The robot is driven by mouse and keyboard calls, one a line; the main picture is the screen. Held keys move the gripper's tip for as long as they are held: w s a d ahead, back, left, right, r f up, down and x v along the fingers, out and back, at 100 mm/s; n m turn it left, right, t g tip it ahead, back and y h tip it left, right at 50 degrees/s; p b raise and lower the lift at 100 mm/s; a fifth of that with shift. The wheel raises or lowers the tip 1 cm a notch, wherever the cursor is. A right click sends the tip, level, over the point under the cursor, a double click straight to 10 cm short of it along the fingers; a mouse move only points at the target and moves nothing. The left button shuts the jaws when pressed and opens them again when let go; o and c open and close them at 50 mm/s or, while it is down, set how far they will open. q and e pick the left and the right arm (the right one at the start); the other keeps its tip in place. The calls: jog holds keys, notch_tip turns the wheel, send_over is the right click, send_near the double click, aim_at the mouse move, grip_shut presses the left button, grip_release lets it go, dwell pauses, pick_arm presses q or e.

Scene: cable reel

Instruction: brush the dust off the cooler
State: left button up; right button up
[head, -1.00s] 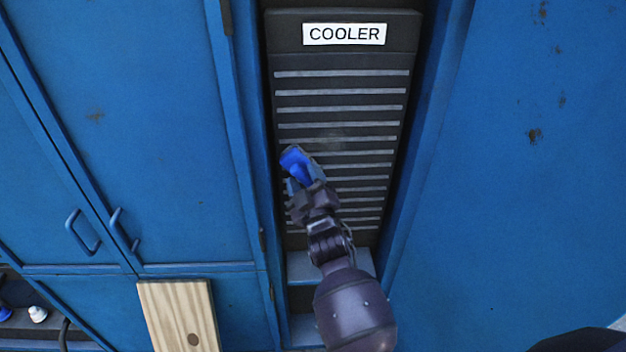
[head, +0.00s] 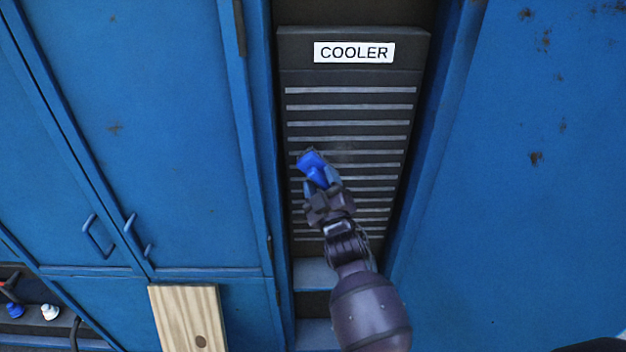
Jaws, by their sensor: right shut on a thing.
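The cooler (head: 350,79) is a tall dark panel with pale horizontal slats and a white COOLER label (head: 354,52), set in a recess between blue walls. A faint greyish patch of dust (head: 345,150) shows on the slats near its middle. My right gripper (head: 318,184) is shut on a blue brush (head: 312,166) in front of the left-middle slats. The brush's bristles are hard to make out, and I cannot tell whether it touches the cooler. My left gripper is not in view.
Blue cabinet doors with handles (head: 98,236) stand on the left. A wooden board (head: 188,318) is at the bottom. A shelf at lower left holds a white-capped item (head: 50,312) and a blue one (head: 15,310). A blue panel (head: 510,180) fills the right.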

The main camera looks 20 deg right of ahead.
aim_at(312, 178)
jog(key=shift+s+d+r+p, duration=0.6)
jog(key=shift+s+d, duration=0.4)
jog(key=shift+d, duration=2.55)
jog(key=shift+s+d+r+p, duration=0.6)
jog(key=shift+s+d, duration=0.4)
jog(key=shift+d, duration=2.5)
jog(key=shift+w+a+f+b, duration=0.1)
jog(key=shift+w+a+b, duration=0.45)
jog(key=shift+a, duration=2.15)
jog(key=shift+w+a+r+b, duration=0.1)
jog(key=shift+w+a, duration=0.9)
jog(key=shift+a, duration=1.65)
jog(key=shift+w+a+f+b, duration=0.1)
jog(key=shift+w+a+b, duration=0.45)
jog(key=shift+a, duration=2.15)
jog(key=shift+w, duration=0.25)
